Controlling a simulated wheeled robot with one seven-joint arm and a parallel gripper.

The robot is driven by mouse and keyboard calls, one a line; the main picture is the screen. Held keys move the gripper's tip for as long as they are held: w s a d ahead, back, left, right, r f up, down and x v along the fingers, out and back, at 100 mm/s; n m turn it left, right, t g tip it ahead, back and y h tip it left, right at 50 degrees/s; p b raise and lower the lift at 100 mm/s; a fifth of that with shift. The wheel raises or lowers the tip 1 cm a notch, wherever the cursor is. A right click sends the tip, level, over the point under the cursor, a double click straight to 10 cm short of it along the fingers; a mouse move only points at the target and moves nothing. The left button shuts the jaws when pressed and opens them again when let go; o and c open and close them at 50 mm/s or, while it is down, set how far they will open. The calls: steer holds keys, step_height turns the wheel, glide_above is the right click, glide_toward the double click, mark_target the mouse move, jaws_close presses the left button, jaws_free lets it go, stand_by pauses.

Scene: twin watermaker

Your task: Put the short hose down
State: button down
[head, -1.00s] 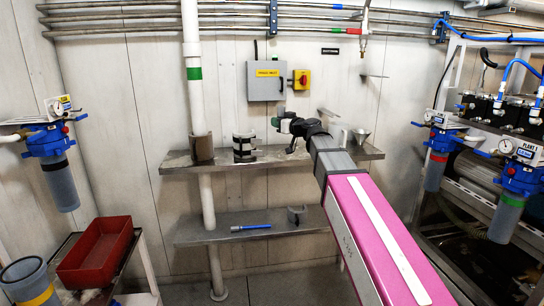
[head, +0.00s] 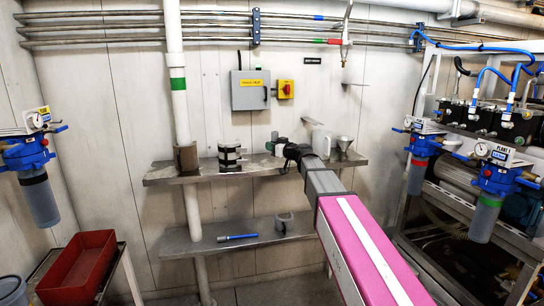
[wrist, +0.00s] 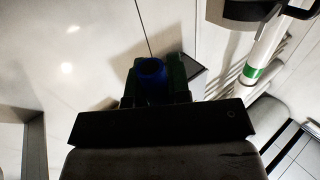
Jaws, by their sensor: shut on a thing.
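My gripper (head: 275,143) is in front of the upper wall shelf (head: 205,172), seen small at the end of my arm in the head view. In the wrist view my gripper (wrist: 152,75) has its dark green fingers shut on a blue, round-ended thing, which looks like the short hose (wrist: 151,70). Only its end shows; the rest is hidden. In the head view the hose cannot be made out clearly at the gripper. Whether it touches the shelf cannot be told.
The upper shelf holds a banded dark-and-light cylinder (head: 229,155), a pale jug (head: 321,141) and a funnel (head: 344,143). The lower shelf (head: 190,246) holds a blue-and-grey tool (head: 238,237) and a grey holder (head: 284,222). A red bin (head: 78,268) stands at left. A white pipe (head: 176,110) passes the shelves.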

steer(key=shift+w+d+f, duration=0.1)
steer(key=shift+f, duration=1.95)
steer(key=c, duration=1.1)
jaws_free()
steer(key=shift+f, duration=0.15)
steer(key=shift+s+d, duration=0.25)
steer(key=v, duration=1.1)
steer(key=s+d+f+m+g+h, duration=0.1)
steer(key=s+f+g+h, duration=0.15)
steer(key=f, duration=0.45)
steer(key=s+f+m+g+h, duration=0.1)
steer(key=s+f+g, duration=0.1)
steer(key=s+f, duration=0.3)
steer(key=s+d+f+m+g+h, duration=0.2)
steer(key=s+d+f+h, duration=0.1)
steer(key=s+f, duration=0.3)
steer(key=s+d+f+m+g+h, duration=0.2)
steer(key=s+d+f, duration=0.4)
steer(key=f, duration=0.3)
steer(key=s+d+f+m+g+h, duration=0.3)
steer(key=s+d+f+m+h, duration=0.1)
steer(key=f, duration=0.4)
steer(key=shift+s+d+h, duration=0.25)
steer(key=shift+s+h, duration=0.1)
steer(key=shift+s, duration=0.35)
steer(key=shift+s+d+h, duration=0.25)
steer(key=shift+s+h, duration=0.05)
steer(key=shift+s, duration=0.4)
